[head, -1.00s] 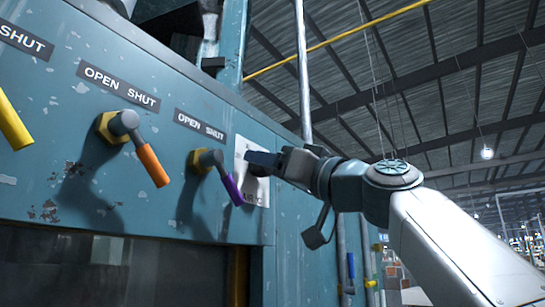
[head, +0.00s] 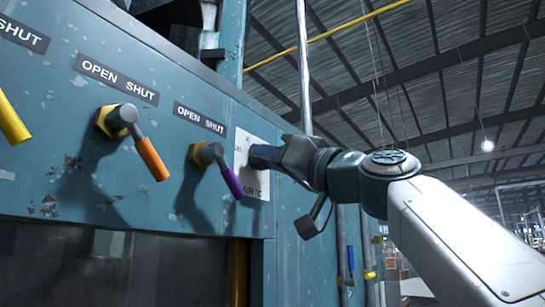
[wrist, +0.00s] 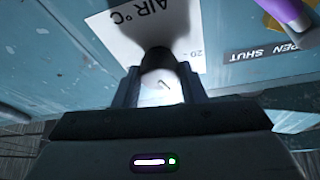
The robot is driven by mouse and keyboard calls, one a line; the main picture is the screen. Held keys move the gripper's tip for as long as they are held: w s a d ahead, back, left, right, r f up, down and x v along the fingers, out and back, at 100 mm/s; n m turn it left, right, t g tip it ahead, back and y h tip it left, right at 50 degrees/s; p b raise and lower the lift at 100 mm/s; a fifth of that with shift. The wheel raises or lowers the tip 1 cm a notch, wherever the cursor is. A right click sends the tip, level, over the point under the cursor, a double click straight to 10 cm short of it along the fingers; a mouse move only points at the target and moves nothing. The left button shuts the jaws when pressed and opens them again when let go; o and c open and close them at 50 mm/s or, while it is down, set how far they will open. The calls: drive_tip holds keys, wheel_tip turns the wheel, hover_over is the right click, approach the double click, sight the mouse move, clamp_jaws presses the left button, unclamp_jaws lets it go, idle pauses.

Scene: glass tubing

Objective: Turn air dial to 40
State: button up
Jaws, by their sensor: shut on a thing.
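The air dial's white plate (head: 261,187) is on the blue machine panel at its right end, marked "AIR °C". In the wrist view the plate (wrist: 122,28) is partly covered, with "AIR °C" and "20" showing. A dark round knob (wrist: 158,58) stands on it, between the fingers of my gripper (wrist: 160,78). In the head view my gripper (head: 262,154) is at the plate and hides the knob. It is shut on the knob. The knob's setting cannot be read.
A lever with a purple handle (head: 231,184) is close left of the plate and shows in the wrist view's upper right. Orange (head: 153,159) and yellow (head: 12,119) levers are further left. A vertical pipe (head: 303,75) rises behind my gripper. Open hall is at right.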

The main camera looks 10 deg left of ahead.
drive_tip(key=m+t+h+p, duration=0.1)
drive_tip(key=m+p, duration=0.1)
drive_tip(key=m, duration=0.1)
drive_tip(key=m+t+h+p, duration=0.1)
drive_tip(key=m+h+p, duration=0.1)
drive_tip(key=m, duration=0.2)
drive_tip(key=m+h+p, duration=0.1)
drive_tip(key=m+p, duration=0.1)
drive_tip(key=m, duration=0.1)
drive_tip(key=shift+s+r+m+t+p, duration=0.1)
drive_tip(key=shift+r+m+t+p, duration=0.2)
drive_tip(key=shift+t+p, duration=0.1)
drive_tip(key=shift+f+h, duration=0.15)
drive_tip(key=shift+h, duration=0.15)
drive_tip(key=o, duration=1)
